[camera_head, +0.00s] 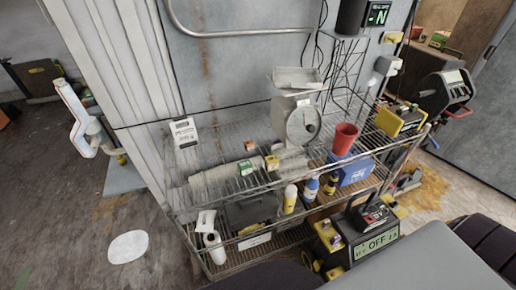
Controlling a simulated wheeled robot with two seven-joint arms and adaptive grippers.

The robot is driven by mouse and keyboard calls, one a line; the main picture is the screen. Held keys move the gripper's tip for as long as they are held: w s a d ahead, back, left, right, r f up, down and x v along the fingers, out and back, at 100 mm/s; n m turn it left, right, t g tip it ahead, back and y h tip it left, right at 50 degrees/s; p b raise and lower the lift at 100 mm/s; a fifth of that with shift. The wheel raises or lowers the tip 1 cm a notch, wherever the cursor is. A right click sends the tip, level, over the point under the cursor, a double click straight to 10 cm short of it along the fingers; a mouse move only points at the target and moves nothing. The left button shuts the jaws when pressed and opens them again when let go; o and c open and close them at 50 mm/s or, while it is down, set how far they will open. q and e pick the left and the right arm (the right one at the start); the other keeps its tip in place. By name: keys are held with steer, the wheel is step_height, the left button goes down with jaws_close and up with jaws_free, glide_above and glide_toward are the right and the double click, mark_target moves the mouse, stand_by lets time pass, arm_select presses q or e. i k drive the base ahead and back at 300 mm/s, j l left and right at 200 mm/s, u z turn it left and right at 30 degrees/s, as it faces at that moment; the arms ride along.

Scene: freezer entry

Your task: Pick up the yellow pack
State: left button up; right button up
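A small yellow pack (272,163) sits on the top wire shelf, near the middle. It is beside a small green-and-white box (245,167) and a small orange-and-white box (250,145). A larger yellow-and-black item (401,118) stands at the right end of the same shelf. I cannot tell for certain which of these yellow things the task names. Neither of my grippers can be made out in the head view.
The wire rack (225,190) also holds a scale (303,122), a red cup (345,138), a blue box (355,170) and several bottles. A yellow-black device reading OFF (376,244) stands low at right. Open floor with a white round patch (128,246) lies left.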

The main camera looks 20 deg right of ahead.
mark_target(272, 162)
steer(key=k+l, duration=0.65)
steer(key=l, duration=0.85)
steer(key=i+l, duration=0.1)
steer(key=l, duration=0.15)
steer(key=i+l, duration=0.1)
steer(key=l, duration=0.2)
steer(key=z, duration=0.05)
